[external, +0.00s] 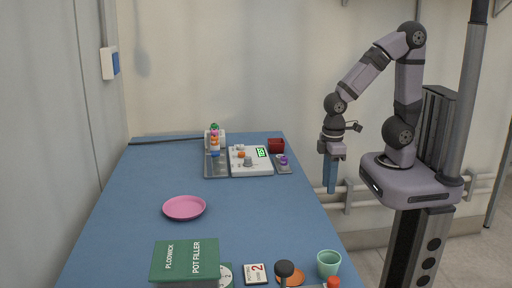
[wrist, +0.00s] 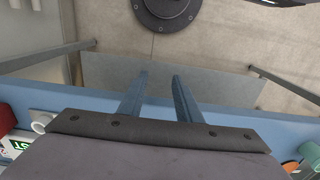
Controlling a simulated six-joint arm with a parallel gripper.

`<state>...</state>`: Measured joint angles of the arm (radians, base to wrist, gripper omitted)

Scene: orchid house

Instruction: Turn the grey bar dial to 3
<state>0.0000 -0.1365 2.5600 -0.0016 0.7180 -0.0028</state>
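A white panel (external: 262,168) with a green lit display (external: 262,152) lies at the far end of the blue table. A small grey knob (external: 248,162), which looks like the grey bar dial, sits on it near an orange knob (external: 241,154). The dial's bar direction and scale marks are too small to read. My gripper (external: 330,188) hangs off the table's right edge, pointing down, well to the right of the panel. In the wrist view, its two fingers (wrist: 160,75) are apart with nothing between them. Part of the display (wrist: 18,146) shows there at lower left.
A grey box with a purple knob (external: 283,161) and a red box (external: 276,146) stand beside the panel. A grey tray (external: 216,172) with colourful items is left of it. A pink plate (external: 185,208) lies mid-table.

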